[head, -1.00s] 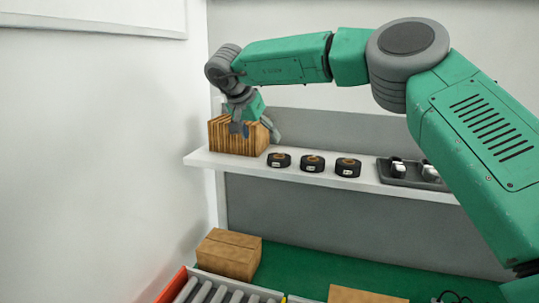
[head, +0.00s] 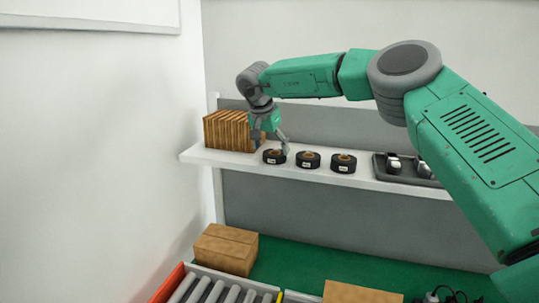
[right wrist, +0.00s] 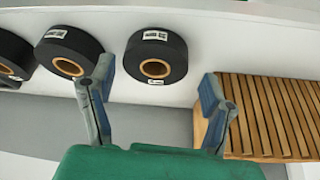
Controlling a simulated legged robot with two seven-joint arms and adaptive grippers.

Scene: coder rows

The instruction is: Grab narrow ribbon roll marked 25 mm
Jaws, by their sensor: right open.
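Three black ribbon rolls with brown cores and small white labels stand in a row on the white shelf: left (head: 273,158), middle (head: 307,161) and right (head: 343,164). Their label text is too small to read. My right gripper (head: 269,143) is open and empty, just above the left roll. In the right wrist view, that roll (right wrist: 171,51) lies beyond the gap between the open fingers (right wrist: 157,84), and the middle roll (right wrist: 85,48) is partly behind the left finger. The right roll (right wrist: 10,48) is cut by the frame edge. My left gripper is not in view.
A slatted wooden block (head: 227,130) stands left of the rolls, close to the gripper; it also shows in the right wrist view (right wrist: 275,115). A dark tray (head: 380,168) with small items is right of the rolls. A cardboard box (head: 225,250) stands below the shelf (head: 230,158).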

